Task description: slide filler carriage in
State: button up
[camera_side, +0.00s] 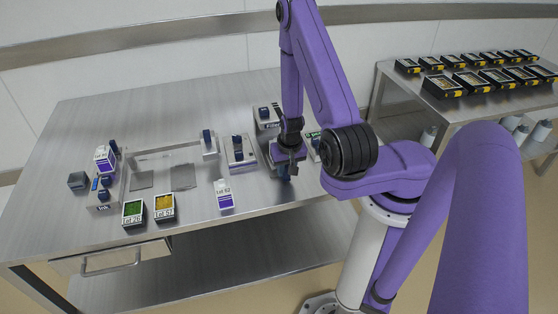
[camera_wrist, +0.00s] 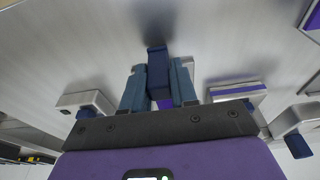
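The filler station (camera_side: 266,116), a grey metal fixture with a dark blue knob and a label reading "Filler", stands toward the back right of the steel table in the side view. My gripper (camera_side: 285,172) is low over the table just in front of it, and my wrist hides part of the station. In the wrist view my gripper (camera_wrist: 159,92) has its two teal fingers close against both sides of a dark blue upright handle (camera_wrist: 157,70). The filler carriage under the handle is mostly hidden, so its position along its travel cannot be told.
Left of my gripper stands a station with a blue knob (camera_side: 238,150). A white "Lot 62" bottle (camera_side: 224,194), "Lot 26" box (camera_side: 133,212) and "Lot 57" box (camera_side: 165,207) stand near the front edge. An ink station (camera_side: 104,192) is at left. The table's back left is clear.

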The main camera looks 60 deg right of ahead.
jog(key=shift+c, duration=0.4)
jog(key=shift+w+d, duration=3.2)
jog(key=shift+d, duration=0.05)
jog(key=o, duration=0.8)
jog(key=shift+c, duration=0.2)
jog(key=shift+r, duration=3.5)
jog(key=shift+a, duration=0.1)
